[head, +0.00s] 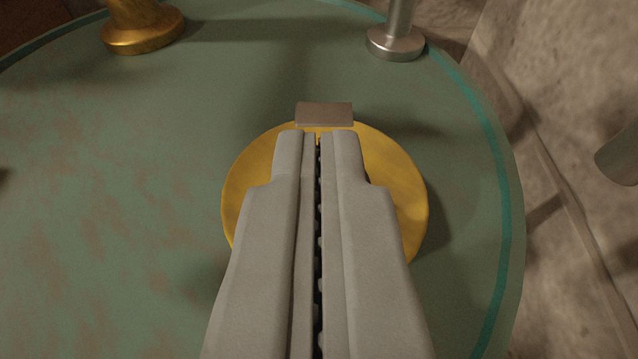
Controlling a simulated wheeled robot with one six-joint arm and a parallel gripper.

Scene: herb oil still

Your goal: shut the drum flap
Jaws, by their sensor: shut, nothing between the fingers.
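The drum (110,190) fills most of the head view as a round, green, worn top with a teal band near its edge. A yellow disc (400,190), which looks like the flap, lies over the drum top near the middle. A small grey-brown block (324,114) sits at the disc's far edge. My gripper (318,134) is shut and empty. Its fingertips are over the far part of the disc, just short of the block. My fingers hide the disc's middle and near part. I cannot tell if the fingertips touch it, or whether the disc sits flush.
A brass fitting (143,28) stands on the drum at the far left, and a silver post with a round foot (396,43) at the far right. A grey cylindrical part (620,157) shows at the right edge, over pale stone ground. The drum's left side is mostly clear.

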